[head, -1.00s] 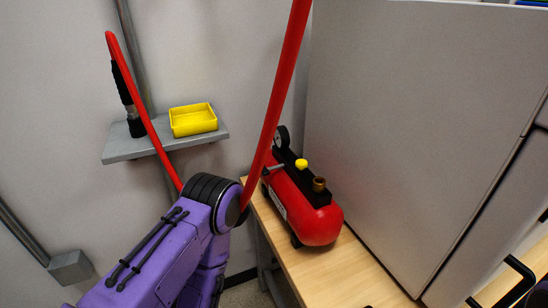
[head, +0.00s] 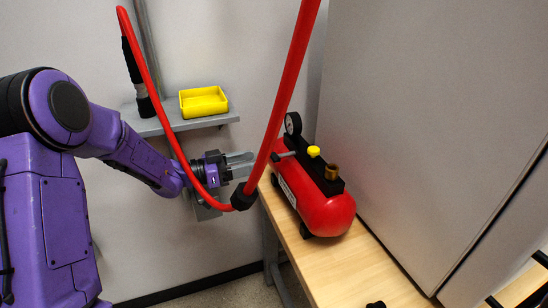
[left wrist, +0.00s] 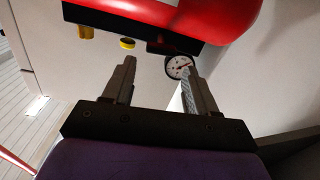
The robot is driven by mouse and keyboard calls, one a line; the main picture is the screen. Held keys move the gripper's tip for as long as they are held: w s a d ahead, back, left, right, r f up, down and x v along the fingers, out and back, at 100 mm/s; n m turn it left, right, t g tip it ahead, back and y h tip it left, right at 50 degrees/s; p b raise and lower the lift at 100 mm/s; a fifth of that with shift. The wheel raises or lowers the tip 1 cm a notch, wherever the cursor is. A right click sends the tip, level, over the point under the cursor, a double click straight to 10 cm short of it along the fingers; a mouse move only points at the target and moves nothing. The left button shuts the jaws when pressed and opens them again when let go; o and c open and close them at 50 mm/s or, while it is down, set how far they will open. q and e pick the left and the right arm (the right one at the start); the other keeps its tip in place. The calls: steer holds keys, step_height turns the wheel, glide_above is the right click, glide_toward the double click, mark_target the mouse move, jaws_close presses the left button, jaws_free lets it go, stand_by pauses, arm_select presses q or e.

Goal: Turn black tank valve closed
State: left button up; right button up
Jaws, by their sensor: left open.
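The red air tank (head: 322,205) lies on the wooden bench, with a black block (head: 322,176) along its top. A short dark valve lever (head: 284,155) sticks out from the block's far left end. It is small, and I cannot tell its setting. My left gripper (head: 252,163) is open and empty, left of the lever and apart from it, partly behind the red hose. In the left wrist view the gripper (left wrist: 158,70) has its fingers spread, with the tank (left wrist: 215,18) and gauge (left wrist: 179,67) beyond them. My right gripper is not in view.
A red hose (head: 283,85) hangs in a loop in front of my left gripper. A yellow knob (head: 314,151) and brass fitting (head: 332,172) stand on the block. A grey shelf (head: 150,127) holds a yellow bin (head: 203,101). A tall grey cabinet (head: 430,120) stands close right of the tank.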

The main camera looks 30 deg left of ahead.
mark_target(271, 158)
arm_select(q)
steer(key=x, duration=0.8)
steer(key=shift+a, duration=0.1)
steer(key=c, duration=0.8)
steer(key=shift+f+m, duration=0.2)
steer(key=shift+m, duration=0.4)
steer(key=shift+r, duration=0.15)
steer(key=o, duration=0.8)
steer(key=b+v, duration=0.1)
steer(key=v, duration=0.9)
steer(key=shift+s+a, duration=0.2)
steer(key=shift+s, duration=0.05)
steer(key=shift+w, duration=0.1)
